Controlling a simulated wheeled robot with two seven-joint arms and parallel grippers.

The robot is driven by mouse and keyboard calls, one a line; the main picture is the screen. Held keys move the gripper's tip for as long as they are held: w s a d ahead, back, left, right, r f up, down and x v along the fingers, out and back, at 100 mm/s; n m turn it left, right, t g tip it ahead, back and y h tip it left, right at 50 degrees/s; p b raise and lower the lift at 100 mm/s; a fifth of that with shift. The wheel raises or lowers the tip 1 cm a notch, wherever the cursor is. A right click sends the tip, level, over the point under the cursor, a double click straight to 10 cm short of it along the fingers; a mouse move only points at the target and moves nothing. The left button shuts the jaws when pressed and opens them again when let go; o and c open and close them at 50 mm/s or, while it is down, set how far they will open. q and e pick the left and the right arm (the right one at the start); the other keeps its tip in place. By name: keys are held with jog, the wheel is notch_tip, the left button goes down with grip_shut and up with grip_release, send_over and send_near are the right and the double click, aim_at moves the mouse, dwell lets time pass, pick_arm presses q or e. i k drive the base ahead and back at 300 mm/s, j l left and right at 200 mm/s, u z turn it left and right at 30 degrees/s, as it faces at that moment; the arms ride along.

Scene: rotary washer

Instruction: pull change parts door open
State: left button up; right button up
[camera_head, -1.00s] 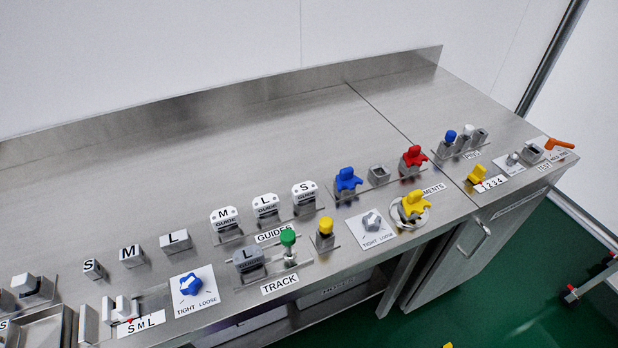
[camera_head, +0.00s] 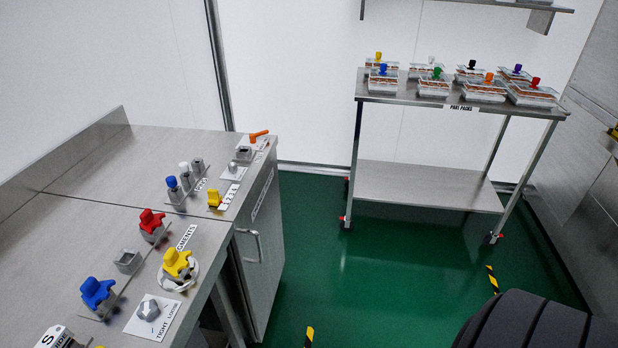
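The cabinet door (camera_head: 264,262) is a grey metal panel on the front of the steel bench at the left, below the end of the worktop. It looks shut. Its curved metal bar handle (camera_head: 249,246) sticks out near the door's upper left edge. The label on the door is too oblique to read, so I cannot confirm it is the change parts door. Neither of my grippers shows in the head view.
The steel worktop (camera_head: 60,215) carries red, yellow and blue knobbed parts. A wheeled cart (camera_head: 420,185) with several part packs stands at the back. Green floor (camera_head: 375,285) lies clear between bench and cart. A dark ribbed object (camera_head: 530,325) fills the lower right corner.

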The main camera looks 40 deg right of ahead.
aim_at(258, 242)
jog(key=z, duration=1.05)
jog(key=i+l+u, duration=0.15)
jog(key=l, duration=0.1)
